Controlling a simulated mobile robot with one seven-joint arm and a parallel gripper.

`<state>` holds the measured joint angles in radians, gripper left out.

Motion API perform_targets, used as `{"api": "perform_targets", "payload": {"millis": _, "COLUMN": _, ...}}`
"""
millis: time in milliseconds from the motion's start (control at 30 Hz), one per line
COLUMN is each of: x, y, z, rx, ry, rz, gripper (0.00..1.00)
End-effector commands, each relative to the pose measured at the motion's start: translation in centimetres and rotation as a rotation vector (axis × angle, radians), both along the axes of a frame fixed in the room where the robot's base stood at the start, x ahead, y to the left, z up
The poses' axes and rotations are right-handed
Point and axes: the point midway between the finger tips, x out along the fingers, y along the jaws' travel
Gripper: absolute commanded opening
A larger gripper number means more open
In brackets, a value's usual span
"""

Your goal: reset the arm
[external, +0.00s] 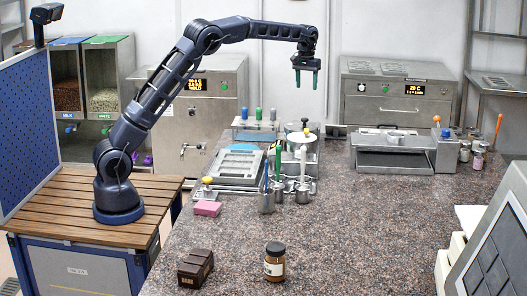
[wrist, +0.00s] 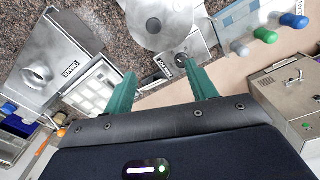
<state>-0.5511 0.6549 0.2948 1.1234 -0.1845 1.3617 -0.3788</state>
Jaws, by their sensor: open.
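My gripper (external: 305,78) is raised above the back of the worktop in the external view, pointing down, with nothing between its fingers. My arm reaches up from its base on the wooden-slatted cart and bends over to the right. In the wrist view the two green fingers of my gripper (wrist: 163,92) stand apart and empty. Below them the wrist view shows a round metal lid (wrist: 155,20) and a small metal block with a dark knob (wrist: 182,58).
The granite worktop (external: 330,235) is mostly clear in front. A brown jar (external: 274,263), a dark chocolate block (external: 195,268) and a pink block (external: 207,209) stand there. Tool cups (external: 267,202), a mould tray (external: 236,167) and a bottle rack (external: 257,132) stand behind. A metal machine (external: 395,158) stands at the right.

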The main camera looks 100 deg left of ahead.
Motion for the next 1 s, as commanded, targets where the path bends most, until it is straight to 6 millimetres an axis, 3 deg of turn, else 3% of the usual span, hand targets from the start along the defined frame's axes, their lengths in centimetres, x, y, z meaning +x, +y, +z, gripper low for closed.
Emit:
{"api": "perform_targets", "payload": {"millis": 200, "x": -1.1, "y": -7.3, "z": 4.7, "rx": 0.004, "ry": -0.046, "rz": -0.102, "gripper": 0.57}}
{"api": "perform_targets", "payload": {"millis": 500, "x": -4.2, "y": -17.3, "z": 9.4, "rx": 0.013, "ry": -0.102, "rz": -0.25, "gripper": 0.57}}
{"api": "perform_targets", "payload": {"millis": 767, "x": -8.1, "y": -25.9, "z": 11.9, "rx": 0.027, "ry": -0.147, "rz": -0.39, "gripper": 0.57}}
{"api": "perform_targets", "payload": {"millis": 1000, "x": -12.8, "y": -33.4, "z": 13.2, "rx": 0.045, "ry": -0.185, "rz": -0.523, "gripper": 0.57}}
